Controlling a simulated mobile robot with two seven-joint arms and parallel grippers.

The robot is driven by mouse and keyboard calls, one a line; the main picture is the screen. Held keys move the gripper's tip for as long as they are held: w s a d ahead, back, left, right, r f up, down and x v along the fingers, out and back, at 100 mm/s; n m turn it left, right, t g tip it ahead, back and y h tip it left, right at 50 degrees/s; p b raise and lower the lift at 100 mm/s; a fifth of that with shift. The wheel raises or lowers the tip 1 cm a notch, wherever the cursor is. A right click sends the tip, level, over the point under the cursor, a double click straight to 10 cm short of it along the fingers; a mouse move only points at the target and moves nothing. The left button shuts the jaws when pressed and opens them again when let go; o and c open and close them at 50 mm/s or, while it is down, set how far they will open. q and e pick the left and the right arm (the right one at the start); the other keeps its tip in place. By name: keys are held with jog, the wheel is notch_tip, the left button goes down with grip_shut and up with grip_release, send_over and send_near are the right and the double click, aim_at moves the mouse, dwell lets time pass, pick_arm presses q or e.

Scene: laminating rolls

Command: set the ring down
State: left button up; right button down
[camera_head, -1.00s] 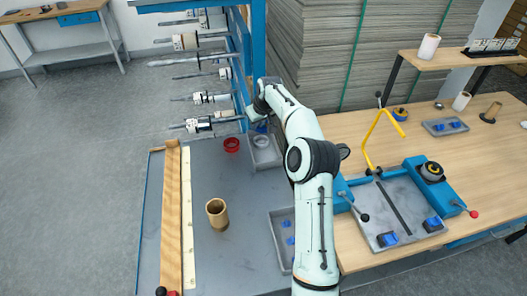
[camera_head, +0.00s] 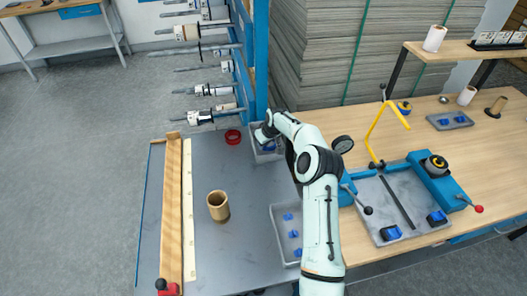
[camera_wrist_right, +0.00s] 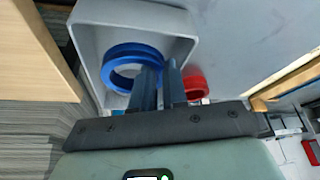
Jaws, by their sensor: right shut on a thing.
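A blue ring (camera_wrist_right: 114,78) shows in the right wrist view at the mouth of my right gripper (camera_wrist_right: 160,72). The gripper is shut on the ring's near rim. The ring is over the inside of a small grey tray (camera_wrist_right: 88,45); I cannot tell whether it touches the tray floor. In the head view my right gripper (camera_head: 266,136) is low over the grey tray (camera_head: 258,157), and a bit of blue shows beside it. The fingers and arm hide part of the ring. My left gripper is not in view.
A red ring (camera_head: 233,136) lies left of the tray. A cardboard core (camera_head: 218,206) stands on the grey table. A second tray (camera_head: 280,240) holds several blue pieces. A blue rack with rollers (camera_head: 212,115) stands behind. The table's middle is mostly clear.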

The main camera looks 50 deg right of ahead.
aim_at(264, 149)
jog(key=shift+f, duration=2.1)
jog(key=shift+f, duration=0.1)
jog(key=c, duration=1.4)
grip_release()
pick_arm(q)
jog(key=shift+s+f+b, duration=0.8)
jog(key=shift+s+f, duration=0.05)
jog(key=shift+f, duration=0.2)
pick_arm(e)
jog(key=v, duration=1.2)
jog(key=shift+s, duration=0.15)
jog(key=shift+a, duration=0.1)
